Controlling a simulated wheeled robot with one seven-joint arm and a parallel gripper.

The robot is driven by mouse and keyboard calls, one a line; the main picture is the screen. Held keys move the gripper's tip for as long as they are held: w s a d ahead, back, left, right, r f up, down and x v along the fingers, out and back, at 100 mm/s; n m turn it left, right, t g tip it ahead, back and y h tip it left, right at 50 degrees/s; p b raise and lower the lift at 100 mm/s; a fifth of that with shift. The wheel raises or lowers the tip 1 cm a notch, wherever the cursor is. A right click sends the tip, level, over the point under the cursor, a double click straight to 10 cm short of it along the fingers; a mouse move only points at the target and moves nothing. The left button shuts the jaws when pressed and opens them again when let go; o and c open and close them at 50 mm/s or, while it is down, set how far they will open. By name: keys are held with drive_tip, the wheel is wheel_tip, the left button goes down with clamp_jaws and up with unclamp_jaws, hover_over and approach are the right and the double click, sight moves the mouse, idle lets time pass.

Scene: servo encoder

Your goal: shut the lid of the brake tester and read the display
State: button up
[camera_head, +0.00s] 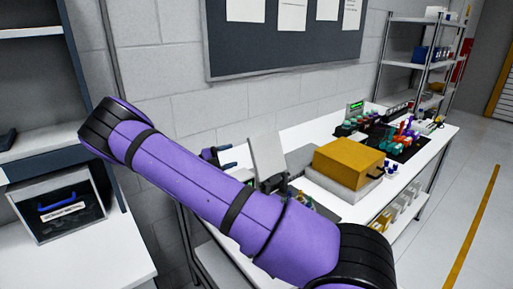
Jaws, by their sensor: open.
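A light grey flat panel (267,156) stands raised, tilted slightly back, near the close end of the white workbench. It looks like an open lid, but I cannot tell for sure that it belongs to the brake tester. The body below it is mostly hidden behind my purple arm. A small lit green display (356,105) shows at the back of the bench, too small to read. My arm crosses the view from lower right to upper left. My gripper does not show clearly anywhere.
A yellow-brown box (348,158) sits on a grey block right of the panel. Small blue-and-black parts (222,160) show left of it. Coloured items crowd a black mat (407,146). A labelled dark bin (62,207) stands at left. The floor at right is clear.

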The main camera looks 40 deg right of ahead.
sight(256, 148)
drive_tip(key=x, duration=1)
drive_tip(key=shift+s+d, duration=0.1)
drive_tip(key=shift+d, duration=0.05)
drive_tip(key=shift+c, duration=0.4)
clamp_jaws()
